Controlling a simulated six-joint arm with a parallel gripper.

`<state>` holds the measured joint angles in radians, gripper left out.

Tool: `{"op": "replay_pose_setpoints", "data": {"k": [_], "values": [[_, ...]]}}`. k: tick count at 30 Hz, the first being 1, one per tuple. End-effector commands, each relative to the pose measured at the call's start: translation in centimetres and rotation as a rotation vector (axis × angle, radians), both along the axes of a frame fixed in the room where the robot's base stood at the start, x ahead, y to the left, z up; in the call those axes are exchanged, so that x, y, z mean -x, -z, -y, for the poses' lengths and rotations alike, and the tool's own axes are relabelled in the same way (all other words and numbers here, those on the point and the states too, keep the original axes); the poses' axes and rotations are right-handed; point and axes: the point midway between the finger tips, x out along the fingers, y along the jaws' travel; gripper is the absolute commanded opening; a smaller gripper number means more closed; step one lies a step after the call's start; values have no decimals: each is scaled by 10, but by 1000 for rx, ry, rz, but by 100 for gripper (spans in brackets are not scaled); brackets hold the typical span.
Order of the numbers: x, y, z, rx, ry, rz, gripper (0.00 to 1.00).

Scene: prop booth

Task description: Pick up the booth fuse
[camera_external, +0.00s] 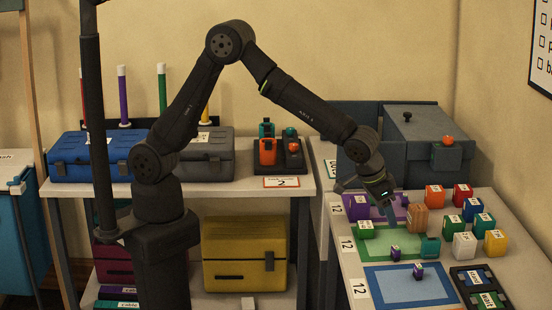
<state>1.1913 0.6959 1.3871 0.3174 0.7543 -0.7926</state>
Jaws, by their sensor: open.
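I cannot tell for sure which thing is the booth fuse; several small labelled blocks stand on the right-hand table. My gripper (388,208) points down over the purple mat (385,203) and is open. Its fingertips are small and partly lost in shadow, and I see nothing held between them. A purple labelled block (357,206) stands to its left and a tan wooden block (417,220) to its right. A green block (365,230) lies at lower left on the green mat (385,243). A teal block (430,247) and a small purple block (418,271) are nearer the front.
Orange (435,196), red (462,195), white (464,246) and other coloured blocks crowd the table's right side. A grey box with an orange knob (448,140) stands behind. The blue mat (405,286) is mostly bare. A black tray (480,290) holds labelled pieces at front right.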

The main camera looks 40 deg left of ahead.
Motion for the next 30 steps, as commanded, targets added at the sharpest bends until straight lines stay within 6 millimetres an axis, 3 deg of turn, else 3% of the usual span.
{"op": "replay_pose_setpoints", "data": {"k": [7,17,25,30], "values": [[-16,47,11,-2,1,0,55],[-23,71,16,-1,2,0,55],[-30,108,23,-2,1,0,55],[-33,114,25,1,0,1,55]]}}
